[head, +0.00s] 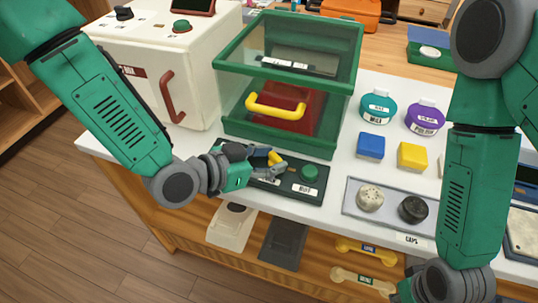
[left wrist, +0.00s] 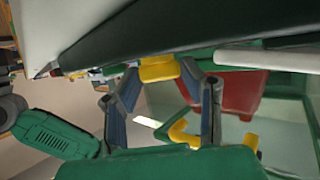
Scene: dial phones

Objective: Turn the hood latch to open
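A hood (head: 340,100) with a green frame and clear panes stands on the white counter, closed, with a yellow handle (head: 275,107) on its front. A dark panel (head: 315,193) in front of it carries a green knob (head: 309,174) and a yellow piece (head: 275,158), which looks like the latch. My left gripper (head: 277,166) is at this yellow piece and partly covers it. In the left wrist view its fingers are apart, with a yellow piece (left wrist: 158,69) between their far ends. Contact cannot be told. My right gripper's fingers are outside the head view.
A white box (head: 160,70) with a red handle stands left of the hood. Right of it are teal (head: 378,108) and purple (head: 425,115) jars, blue (head: 370,146) and yellow (head: 412,156) blocks, and a tray (head: 350,208) with two caps. My right arm hangs over the counter's right side.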

